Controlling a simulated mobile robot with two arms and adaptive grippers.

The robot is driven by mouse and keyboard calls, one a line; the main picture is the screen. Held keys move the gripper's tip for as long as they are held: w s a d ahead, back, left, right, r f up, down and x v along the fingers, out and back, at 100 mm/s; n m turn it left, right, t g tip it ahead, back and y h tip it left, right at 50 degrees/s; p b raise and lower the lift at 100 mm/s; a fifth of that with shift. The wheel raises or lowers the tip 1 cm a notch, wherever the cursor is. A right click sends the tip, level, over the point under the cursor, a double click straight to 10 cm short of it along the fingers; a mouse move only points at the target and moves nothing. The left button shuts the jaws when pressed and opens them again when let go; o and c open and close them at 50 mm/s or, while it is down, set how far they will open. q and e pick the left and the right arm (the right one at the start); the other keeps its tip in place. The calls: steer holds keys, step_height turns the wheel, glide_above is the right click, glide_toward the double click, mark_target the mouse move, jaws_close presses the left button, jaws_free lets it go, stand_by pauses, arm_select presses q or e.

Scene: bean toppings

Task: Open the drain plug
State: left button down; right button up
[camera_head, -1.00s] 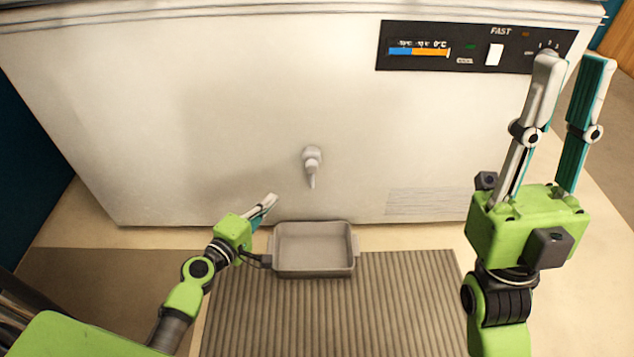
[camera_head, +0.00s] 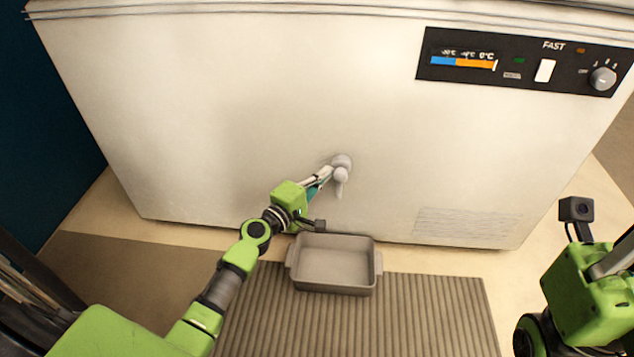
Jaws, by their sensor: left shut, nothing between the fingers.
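The drain plug (camera_head: 341,170) is a small grey spigot on the lower front of the white chest freezer (camera_head: 250,110), its thin end hanging down. My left gripper (camera_head: 328,173) is shut, with its fingertips right beside the left side of the plug. I cannot tell whether they touch it. Nothing shows between its fingers. My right gripper (camera_head: 605,275) is at the lower right edge; its fingers run mostly out of the picture and I cannot tell whether they are open.
A grey tray (camera_head: 334,291) with two side handles sits on the floor below the plug, partly on a ribbed mat (camera_head: 420,320). A black control panel (camera_head: 520,62) with a dial is at the upper right of the freezer.

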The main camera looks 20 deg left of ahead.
arm_select(q)
steer(key=shift+d, duration=0.1)
stand_by(0.3)
steer(key=shift+s+d, duration=0.25)
steer(key=shift+s, duration=0.65)
